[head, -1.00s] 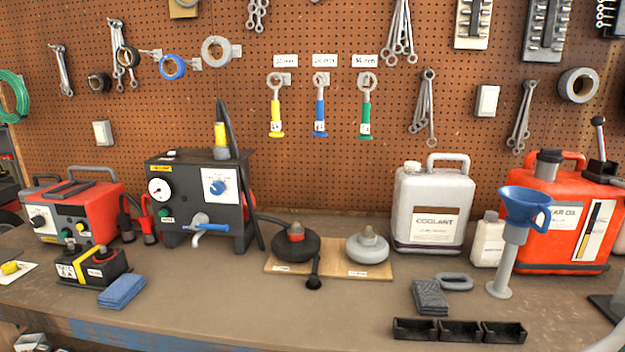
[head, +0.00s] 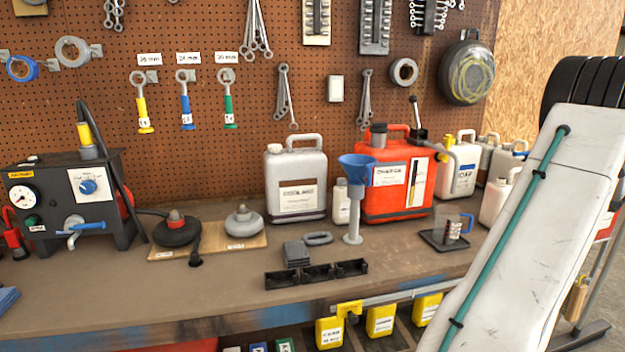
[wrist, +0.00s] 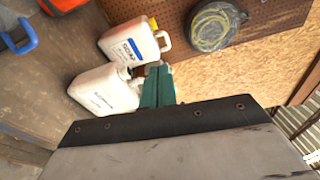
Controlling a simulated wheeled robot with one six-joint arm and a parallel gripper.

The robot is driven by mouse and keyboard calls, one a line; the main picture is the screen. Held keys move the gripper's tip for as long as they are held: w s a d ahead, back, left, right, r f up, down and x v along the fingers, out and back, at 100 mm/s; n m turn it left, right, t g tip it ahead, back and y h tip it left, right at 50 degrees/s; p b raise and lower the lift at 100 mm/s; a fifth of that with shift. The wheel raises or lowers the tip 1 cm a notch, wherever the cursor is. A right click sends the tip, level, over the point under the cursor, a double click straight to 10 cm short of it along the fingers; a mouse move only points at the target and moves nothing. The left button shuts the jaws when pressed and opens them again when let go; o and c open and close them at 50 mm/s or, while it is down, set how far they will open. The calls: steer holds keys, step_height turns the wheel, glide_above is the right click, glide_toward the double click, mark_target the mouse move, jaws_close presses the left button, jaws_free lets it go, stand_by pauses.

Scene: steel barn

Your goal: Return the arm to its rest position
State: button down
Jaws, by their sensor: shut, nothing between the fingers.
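My gripper (wrist: 158,84) shows in the wrist view as teal fingers beyond the dark edge of my wrist. It is shut and empty. In the picture its tips lie beside two white jugs, with no clear contact. In the head view my white arm, with a teal cable along it, slants up across the right side. The gripper itself is out of the head view.
The bench holds a coolant jug (head: 297,185), a red can (head: 398,180), a blue funnel (head: 355,172), a black tray (head: 316,274) and a mug (head: 453,228). A coiled hose (head: 466,70) hangs on the pegboard. The bench front is mostly clear.

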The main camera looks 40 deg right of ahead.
steer(key=w+a+f+y, duration=0.2)
steer(key=a+f+y, duration=0.1)
steer(key=a+f, duration=0.15)
steer(key=w+a+f+n+g+y, duration=0.15)
steer(key=w+a+n+y, duration=0.35)
steer(key=a, duration=0.6)
steer(key=w+a+f+n+g+y, duration=0.1)
steer(key=w+a+g+y, duration=0.15)
steer(key=w+a, duration=0.7)
steer(key=w+a+f+n+g+y, duration=0.1)
steer(key=w+a+n+g+y, duration=0.3)
steer(key=a, duration=0.8)
steer(key=s+a+n+g+h, duration=0.1)
steer(key=a+n, duration=0.4)
steer(key=a, duration=0.8)
steer(key=s+a+n+g+h, duration=0.1)
steer(key=s+a+n, duration=0.3)
steer(key=a, duration=0.8)
steer(key=s+a+r+n+g+h, duration=0.1)
steer(key=s+a+n+g+h, duration=0.1)
steer(key=a+n, duration=0.5)
steer(key=s+a, duration=0.1)
steer(key=a, duration=0.5)
steer(key=shift+s+a+n+g, duration=0.25)
steer(key=shift+a+n+g, duration=0.05)
steer(key=shift+g, duration=0.1)
steer(key=shift+r, duration=0.1)
